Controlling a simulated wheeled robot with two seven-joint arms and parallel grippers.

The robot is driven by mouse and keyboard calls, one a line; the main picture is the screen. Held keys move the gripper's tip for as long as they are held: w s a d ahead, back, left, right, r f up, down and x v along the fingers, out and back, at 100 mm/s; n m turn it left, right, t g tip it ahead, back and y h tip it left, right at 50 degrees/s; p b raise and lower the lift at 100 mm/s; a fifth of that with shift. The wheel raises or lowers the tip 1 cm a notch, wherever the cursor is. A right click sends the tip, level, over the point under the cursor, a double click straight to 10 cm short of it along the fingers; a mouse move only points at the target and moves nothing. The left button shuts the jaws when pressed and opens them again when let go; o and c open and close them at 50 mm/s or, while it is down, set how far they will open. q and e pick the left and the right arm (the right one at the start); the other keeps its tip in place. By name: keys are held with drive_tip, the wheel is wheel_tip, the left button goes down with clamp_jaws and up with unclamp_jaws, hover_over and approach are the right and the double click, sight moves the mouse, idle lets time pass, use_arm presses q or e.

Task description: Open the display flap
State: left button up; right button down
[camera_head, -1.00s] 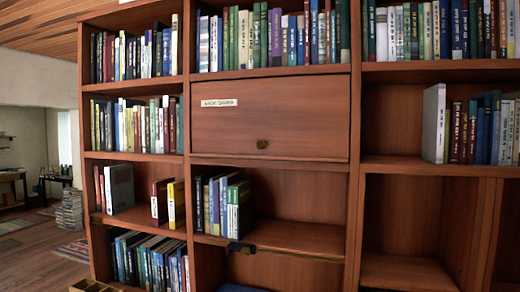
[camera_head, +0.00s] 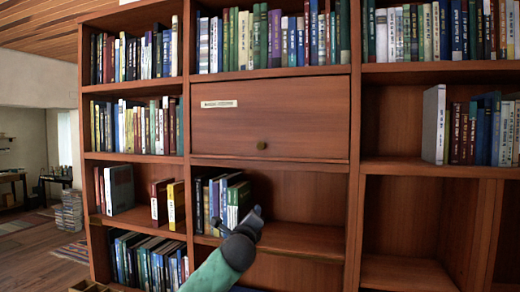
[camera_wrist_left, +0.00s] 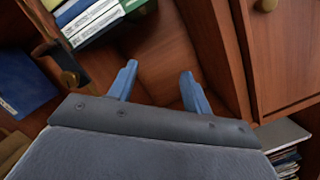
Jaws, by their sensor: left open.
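The display flap (camera_head: 300,110) is a reddish-brown wooden panel in the middle column of the bookcase, closed flush in its frame. It has a small brass knob (camera_head: 261,145) near its lower edge and a pale label (camera_head: 218,104) at upper left. My left gripper (camera_head: 256,212) is below the flap, in front of the open compartment under it, apart from the knob. In the left wrist view its two blue fingers (camera_wrist_left: 158,72) are spread with nothing between them. A wooden panel with a round knob (camera_wrist_left: 265,4) shows at that view's upper right. My right gripper is not in view.
Books (camera_head: 214,198) stand at the left of the compartment below the flap; its right part is empty. Lower right compartments are empty.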

sight(261, 147)
use_arm(q)
wheel_tip(261, 147, up, 18)
drive_tip(key=w+d+m+t+h, duration=0.2)
drive_tip(key=w+m+t, duration=0.1)
drive_tip(key=m, duration=0.4)
drive_tip(key=p+x, duration=0.1)
drive_tip(key=x, duration=0.1)
drive_tip(key=p+x, duration=0.1)
drive_tip(key=x, duration=0.1)
drive_tip(key=p+x, duration=0.1)
drive_tip(key=x, duration=0.1)
drive_tip(key=shift+w+a+r+p, duration=0.15)
drive_tip(key=shift+a+r+p, duration=0.05)
drive_tip(key=shift+r+p, duration=0.1)
drive_tip(key=shift+w+d, duration=0.1)
drive_tip(key=shift+w, duration=0.5)
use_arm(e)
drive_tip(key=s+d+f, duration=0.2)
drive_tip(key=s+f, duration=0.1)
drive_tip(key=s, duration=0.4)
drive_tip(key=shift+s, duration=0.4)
use_arm(q)
clamp_jaws()
drive_tip(key=shift+d, duration=0.1)
